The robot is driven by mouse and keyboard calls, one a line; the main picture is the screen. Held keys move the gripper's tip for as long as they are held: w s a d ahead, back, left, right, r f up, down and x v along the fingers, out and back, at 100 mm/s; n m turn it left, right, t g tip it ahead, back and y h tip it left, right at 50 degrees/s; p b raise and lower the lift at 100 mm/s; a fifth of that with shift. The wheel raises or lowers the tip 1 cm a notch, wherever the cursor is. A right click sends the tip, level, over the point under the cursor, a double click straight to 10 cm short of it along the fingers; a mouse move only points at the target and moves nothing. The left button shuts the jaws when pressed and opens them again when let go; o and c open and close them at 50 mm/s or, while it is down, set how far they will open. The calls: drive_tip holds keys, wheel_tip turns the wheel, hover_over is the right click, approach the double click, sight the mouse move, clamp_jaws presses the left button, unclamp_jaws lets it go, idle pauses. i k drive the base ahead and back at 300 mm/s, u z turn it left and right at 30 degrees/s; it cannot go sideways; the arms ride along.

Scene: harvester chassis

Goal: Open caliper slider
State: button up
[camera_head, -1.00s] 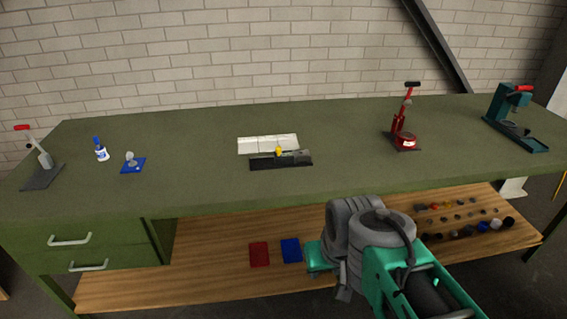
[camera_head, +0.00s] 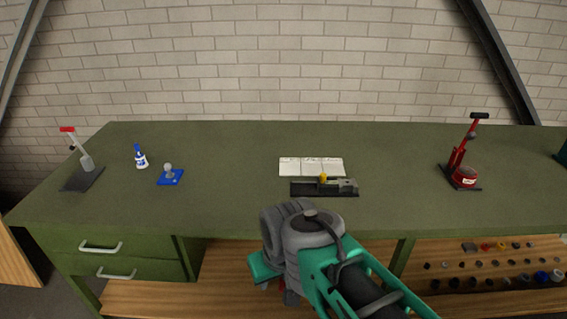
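A dark, flat tool with a grey block at its right end and a small yellow piece on top lies near the front middle of the green bench; it looks like the caliper (camera_head: 309,188). Its slider cannot be made out clearly at this size. A white panelled sheet (camera_head: 311,166) lies right behind it. My arm, grey and teal, reaches up from the bottom of the view, in front of the bench edge and below the caliper. My gripper's fingertips are not clearly visible.
The green bench (camera_head: 230,215) has free room left and right of the caliper. A blue-based item (camera_head: 170,178), a small bottle (camera_head: 140,157) and a lever tool (camera_head: 82,165) stand left. A red press (camera_head: 462,165) stands right. Drawers (camera_head: 110,255) and a wooden shelf are below.

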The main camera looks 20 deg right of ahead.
sight(325, 185)
drive_tip(key=z, duration=0.2)
drive_tip(key=i, duration=0.9)
drive_tip(key=z, duration=0.6)
